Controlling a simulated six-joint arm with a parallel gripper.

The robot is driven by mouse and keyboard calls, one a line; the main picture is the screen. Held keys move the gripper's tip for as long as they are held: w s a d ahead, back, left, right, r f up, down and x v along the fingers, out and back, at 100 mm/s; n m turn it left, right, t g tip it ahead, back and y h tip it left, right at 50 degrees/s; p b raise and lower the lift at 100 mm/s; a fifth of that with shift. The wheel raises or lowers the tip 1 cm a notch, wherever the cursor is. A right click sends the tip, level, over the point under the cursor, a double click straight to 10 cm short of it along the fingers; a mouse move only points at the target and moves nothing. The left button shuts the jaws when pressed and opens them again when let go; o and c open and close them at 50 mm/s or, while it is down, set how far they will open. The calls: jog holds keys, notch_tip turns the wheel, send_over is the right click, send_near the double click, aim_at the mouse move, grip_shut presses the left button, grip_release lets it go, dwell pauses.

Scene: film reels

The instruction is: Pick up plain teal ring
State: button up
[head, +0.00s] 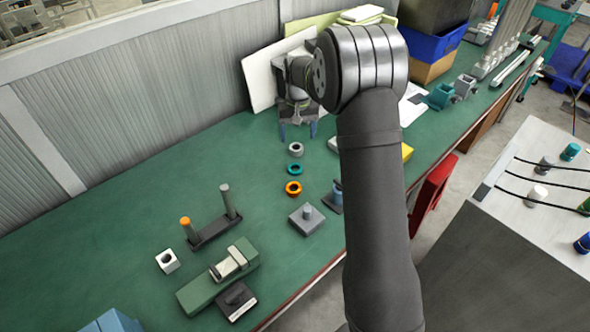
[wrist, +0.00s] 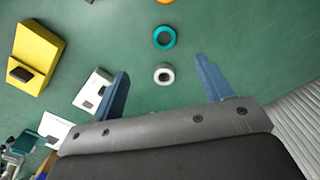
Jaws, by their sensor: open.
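The plain teal ring (head: 295,169) lies flat on the green bench, between a grey-white ring (head: 296,149) and an orange ring (head: 293,188). In the wrist view the teal ring (wrist: 164,37) lies beyond the grey-white ring (wrist: 164,73), apart from it. My gripper (head: 298,132) is above the bench, on the far side of the grey-white ring. Its two blue fingers show in the wrist view (wrist: 164,80), spread wide with nothing held. The grey-white ring appears between the fingertips there, and the teal ring is farther out.
A two-post stand (head: 213,232) has an orange piece on one post. A grey base with a peg (head: 307,219) stands near the front edge. A green block (head: 217,281) and a white block (head: 167,262) are at lower left. A yellow block (wrist: 36,57) is left in the wrist view.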

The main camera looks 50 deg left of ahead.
jog(key=w+a+r+n, duration=0.1)
jog(key=r+n, duration=0.1)
jog(key=n, duration=0.1)
send_over(295, 171)
jog(key=shift+n, duration=0.4)
jog(key=f, duration=1.2)
jog(key=shift+w+d+f, duration=0.1)
jog(key=shift+w+f, duration=0.2)
jog(key=shift+w, duration=0.1)
jog(key=shift+s+f, duration=0.2)
jog(key=shift+f, duration=1.15)
jog(key=shift+s+f, duration=0.15)
jog(key=shift+f, duration=1.15)
jog(key=c, duration=1.1)
jog(key=shift+r, duration=0.15)
